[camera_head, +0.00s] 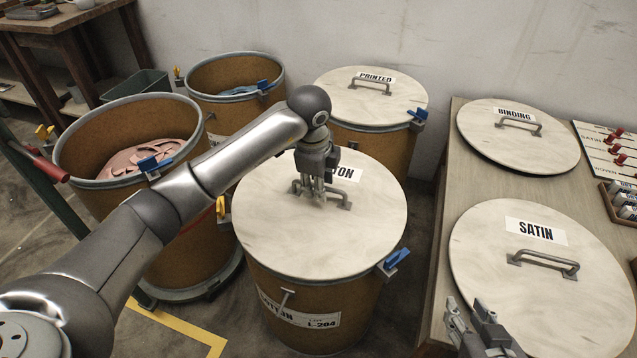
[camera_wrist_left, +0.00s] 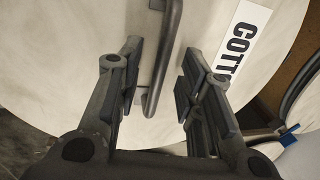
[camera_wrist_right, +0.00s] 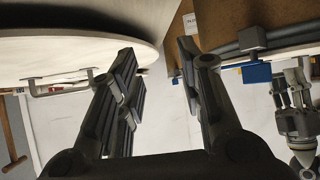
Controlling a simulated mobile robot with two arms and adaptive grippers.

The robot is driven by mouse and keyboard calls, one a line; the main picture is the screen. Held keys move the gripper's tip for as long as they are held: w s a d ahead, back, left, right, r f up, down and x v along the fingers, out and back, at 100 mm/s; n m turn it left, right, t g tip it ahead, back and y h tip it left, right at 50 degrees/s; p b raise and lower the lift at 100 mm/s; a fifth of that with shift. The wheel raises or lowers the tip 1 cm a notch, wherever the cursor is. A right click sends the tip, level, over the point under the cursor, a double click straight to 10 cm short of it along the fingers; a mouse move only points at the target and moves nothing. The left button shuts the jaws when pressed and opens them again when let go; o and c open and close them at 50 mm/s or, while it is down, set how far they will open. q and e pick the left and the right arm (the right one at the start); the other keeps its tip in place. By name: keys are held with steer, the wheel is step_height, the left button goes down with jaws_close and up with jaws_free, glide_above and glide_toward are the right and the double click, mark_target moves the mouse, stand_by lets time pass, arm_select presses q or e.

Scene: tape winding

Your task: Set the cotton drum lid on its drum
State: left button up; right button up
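The round, pale cotton lid (camera_head: 285,240) lies over the top of the brown cotton drum (camera_head: 345,295) in the head view. It looks level and lined up with the rim; any small gap under it cannot be told. Its grey handle (camera_wrist_left: 170,50) passes between the fingers of my left gripper (camera_wrist_left: 155,85), with space beside it. My left gripper also shows over the lid in the head view (camera_head: 322,195); it is open and hides part of the label. My right gripper (camera_head: 478,318) is open and empty near the satin lid's front left edge.
The satin lid (camera_head: 490,245) and binding lid (camera_head: 480,125) lie on the table (camera_head: 440,220) at right. The printed drum, lidded (camera_head: 330,85), stands behind. Two open drums (camera_head: 110,120) (camera_head: 235,68) stand at left. A blue clamp (camera_head: 395,260) is on the cotton drum's rim.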

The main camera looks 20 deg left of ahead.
arm_select(q)
step_height(320, 180, up, 11)
steer(key=s, duration=0.2)
steer(key=shift+s, duration=0.1)
stand_by(0.5)
